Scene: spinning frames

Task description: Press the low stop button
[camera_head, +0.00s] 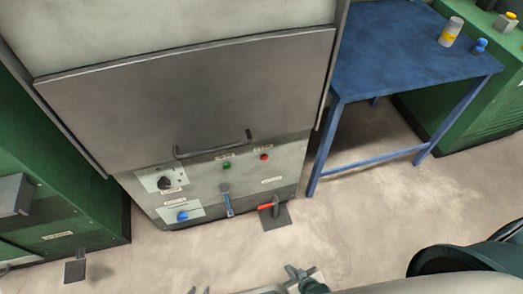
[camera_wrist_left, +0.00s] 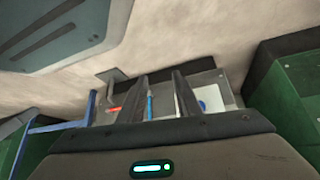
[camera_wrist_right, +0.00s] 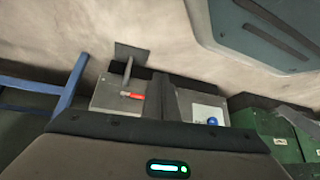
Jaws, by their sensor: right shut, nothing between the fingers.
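The low panel (camera_head: 215,182) of a grey machine carries a small red button (camera_head: 264,157) at its upper right and a green button (camera_head: 227,166) to the left of it. The small labels are too blurred to read. My left gripper (camera_head: 199,291) shows only its tips at the bottom edge; in the left wrist view (camera_wrist_left: 160,75) its fingers are apart and empty. My right gripper (camera_head: 291,270) is low in the head view, apart from the panel; in the right wrist view (camera_wrist_right: 160,74) its fingers are together with nothing between them. The red button cannot be made out in the wrist views.
The panel also has a black knob (camera_head: 164,182), a blue knob (camera_head: 182,216) and a blue lever (camera_head: 227,200). A red-handled pedal (camera_head: 275,215) stands at its foot. A handle (camera_head: 215,148) juts out above. A blue table (camera_head: 400,50) stands right. Floor in front is clear.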

